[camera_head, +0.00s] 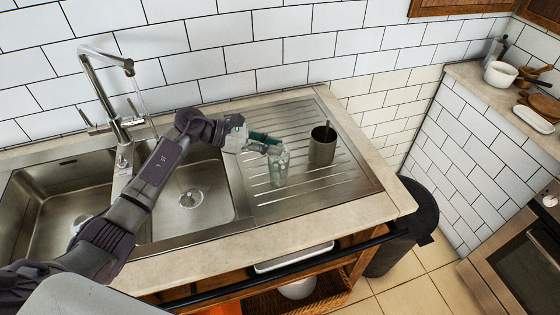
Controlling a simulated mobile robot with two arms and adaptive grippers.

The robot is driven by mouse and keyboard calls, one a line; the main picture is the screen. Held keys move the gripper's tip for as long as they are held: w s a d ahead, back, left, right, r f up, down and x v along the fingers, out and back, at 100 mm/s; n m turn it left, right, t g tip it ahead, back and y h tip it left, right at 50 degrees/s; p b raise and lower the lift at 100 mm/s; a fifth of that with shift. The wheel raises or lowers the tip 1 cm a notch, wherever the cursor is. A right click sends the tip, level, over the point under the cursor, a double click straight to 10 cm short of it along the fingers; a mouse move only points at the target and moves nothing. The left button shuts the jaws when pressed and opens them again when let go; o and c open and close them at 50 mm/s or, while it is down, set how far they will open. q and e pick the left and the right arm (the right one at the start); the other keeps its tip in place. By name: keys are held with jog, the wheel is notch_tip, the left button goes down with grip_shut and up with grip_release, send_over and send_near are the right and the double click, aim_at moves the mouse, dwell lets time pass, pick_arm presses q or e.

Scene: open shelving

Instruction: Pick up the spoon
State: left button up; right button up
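My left arm reaches from the lower left across the sink, and its gripper (268,144) is over the ribbed metal drainboard (350,185). Its fingertips are at the top of a clear glass (279,170); I cannot tell whether they touch it or are open or shut. Just right of the glass stands a dark metal cup (322,150) with a thin handle (327,128) sticking up from it. This may be a spoon, but its lower part is hidden in the cup. My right gripper is not in view.
A double sink (190,205) with a tall faucet (105,90) lies left of the drainboard. On the right counter are a white pot (500,74), wooden utensils (537,75) and a white dish (533,119). A dark bin (415,215) stands below.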

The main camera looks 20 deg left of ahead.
pick_arm(q)
jog(key=shift+f, duration=0.1)
grip_shut()
